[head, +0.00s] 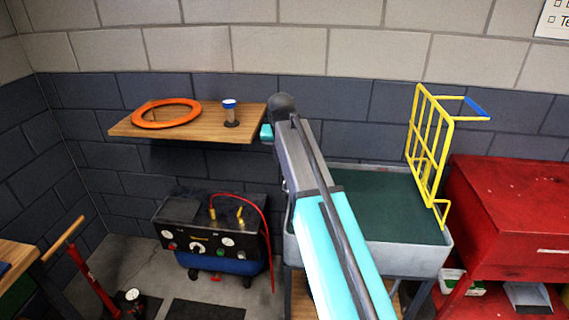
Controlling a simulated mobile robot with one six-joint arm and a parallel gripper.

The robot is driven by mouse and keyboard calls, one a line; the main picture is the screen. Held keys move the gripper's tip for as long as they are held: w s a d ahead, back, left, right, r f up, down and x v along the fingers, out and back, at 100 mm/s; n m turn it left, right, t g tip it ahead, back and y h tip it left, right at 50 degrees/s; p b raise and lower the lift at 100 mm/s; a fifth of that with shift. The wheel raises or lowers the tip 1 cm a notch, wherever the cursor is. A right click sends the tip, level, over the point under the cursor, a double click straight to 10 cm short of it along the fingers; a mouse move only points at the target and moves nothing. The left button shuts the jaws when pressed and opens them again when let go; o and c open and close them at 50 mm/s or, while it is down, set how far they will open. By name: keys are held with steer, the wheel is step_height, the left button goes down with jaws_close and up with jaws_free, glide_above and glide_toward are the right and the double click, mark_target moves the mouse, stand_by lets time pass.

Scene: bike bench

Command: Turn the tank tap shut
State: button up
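A compressor (212,238) with a dark top and front panel and a blue tank (225,264) stands on the floor left of centre. Two yellow fittings (240,214) rise from its top, and a red hose loops over to its right side. A round white and red control (197,248) sits on the front between gauges. I cannot tell which part is the tank tap, or how it is set. My arm rises through the middle. Only a small teal bit of what seems to be my gripper (266,132) shows, by the shelf's right end; its fingers are hidden.
A wooden shelf (190,132) holds an orange ring (166,113) and a small blue-capped jar (230,113). A grey basin (400,257) with a yellow rack (430,150) stands behind my arm. A red cabinet (510,215) is at right, a red floor pump (95,282) at left.

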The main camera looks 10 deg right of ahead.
steer(key=b+v, duration=0.1)
steer(key=v, duration=0.9)
steer(key=shift+s+r+b, duration=0.15)
steer(key=shift+r+b, duration=0.2)
steer(key=shift+a, duration=0.1)
